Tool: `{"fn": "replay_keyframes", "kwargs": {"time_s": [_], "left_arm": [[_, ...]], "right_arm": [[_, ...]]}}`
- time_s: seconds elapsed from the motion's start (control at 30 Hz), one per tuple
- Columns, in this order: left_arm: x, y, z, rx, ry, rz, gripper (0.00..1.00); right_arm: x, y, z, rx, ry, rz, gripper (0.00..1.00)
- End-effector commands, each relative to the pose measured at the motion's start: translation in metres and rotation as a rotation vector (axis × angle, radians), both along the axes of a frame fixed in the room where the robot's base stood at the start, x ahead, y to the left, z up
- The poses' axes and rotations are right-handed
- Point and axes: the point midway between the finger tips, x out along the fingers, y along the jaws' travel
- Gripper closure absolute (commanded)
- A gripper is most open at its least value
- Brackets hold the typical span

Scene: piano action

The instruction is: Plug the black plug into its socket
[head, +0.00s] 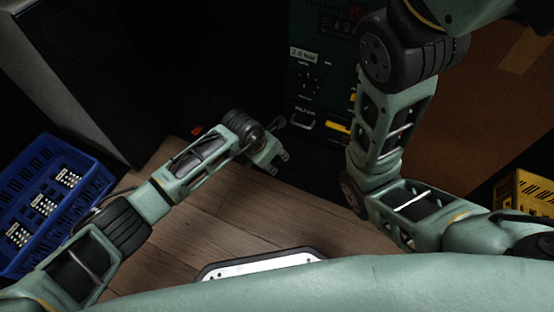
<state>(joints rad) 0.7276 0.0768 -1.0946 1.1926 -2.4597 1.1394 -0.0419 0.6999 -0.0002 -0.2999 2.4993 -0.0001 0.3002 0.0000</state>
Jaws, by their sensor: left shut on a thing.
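My left gripper (277,162) is in front of the lower part of a dark cabinet (330,60), near the middle of the view. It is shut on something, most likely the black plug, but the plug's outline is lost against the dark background. A dark socket (308,86) is on the cabinet face, under a pale label that seems to read "2.0 kW" (303,54). The gripper is below and to the left of the socket, apart from it in the picture. My right arm rises on the right, and its gripper is out of view.
A pale handle (303,118) and a yellow piece (338,127) are below the socket. A blue crate (60,165) with several small labelled items stands at left, a yellow crate (528,190) at right. A brown board (480,110) stands behind my right arm. The wooden floor (270,218) is mostly clear.

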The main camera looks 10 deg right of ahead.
Motion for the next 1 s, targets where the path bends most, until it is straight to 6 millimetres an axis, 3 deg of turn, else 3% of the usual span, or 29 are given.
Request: {"fn": "replay_keyframes", "kwargs": {"time_s": [1.0], "left_arm": [[0.044,0.045,0.000,0.001,-0.001,0.124,0.95]], "right_arm": [[0.000,0.000,-0.006,0.000,-0.001,0.000,0.60]]}}
